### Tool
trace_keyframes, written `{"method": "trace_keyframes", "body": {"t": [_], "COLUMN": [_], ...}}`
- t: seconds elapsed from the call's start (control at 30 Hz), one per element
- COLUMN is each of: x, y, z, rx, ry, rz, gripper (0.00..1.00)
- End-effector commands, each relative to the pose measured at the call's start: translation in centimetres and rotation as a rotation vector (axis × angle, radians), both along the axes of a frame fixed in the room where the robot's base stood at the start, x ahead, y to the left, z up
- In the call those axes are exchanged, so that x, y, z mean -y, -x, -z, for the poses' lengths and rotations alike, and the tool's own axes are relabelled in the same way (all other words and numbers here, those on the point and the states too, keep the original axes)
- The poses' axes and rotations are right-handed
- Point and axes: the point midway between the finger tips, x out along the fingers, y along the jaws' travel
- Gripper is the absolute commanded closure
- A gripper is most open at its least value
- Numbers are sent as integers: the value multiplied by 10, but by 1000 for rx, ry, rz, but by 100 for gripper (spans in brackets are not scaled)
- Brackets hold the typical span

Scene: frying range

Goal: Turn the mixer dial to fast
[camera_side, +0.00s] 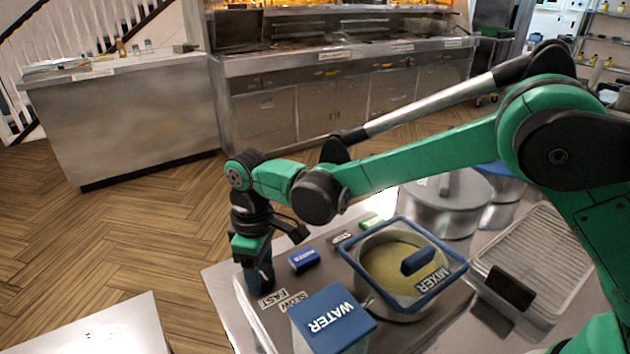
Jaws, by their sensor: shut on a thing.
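The mixer (437,283) is a metal pot with a blue square frame, a blue handle and pale yellow contents, on the metal table. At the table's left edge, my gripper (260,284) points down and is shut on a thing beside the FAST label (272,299). That thing is mostly hidden by the fingers; I take it to be the mixer dial, and its pointing direction cannot be seen. The SLOW label (293,301) lies just right of FAST. A STOP label (341,238) lies farther back.
A blue-lidded WATER container (335,318) stands close to the right of the labels. A small blue labelled block (303,260) and a green one (372,222) sit behind it. A large lidded pot (445,208) and a wire-rack tray (535,262) fill the right side.

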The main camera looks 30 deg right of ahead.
Motion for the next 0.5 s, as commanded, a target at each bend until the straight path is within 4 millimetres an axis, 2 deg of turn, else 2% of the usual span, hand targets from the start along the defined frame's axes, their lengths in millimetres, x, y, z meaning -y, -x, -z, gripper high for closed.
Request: {"method": "trace_keyframes", "body": {"t": [0.5], "x": [0], "y": [0], "z": [0], "rx": [2], "ry": [-2], "rz": [477], "gripper": [100]}}
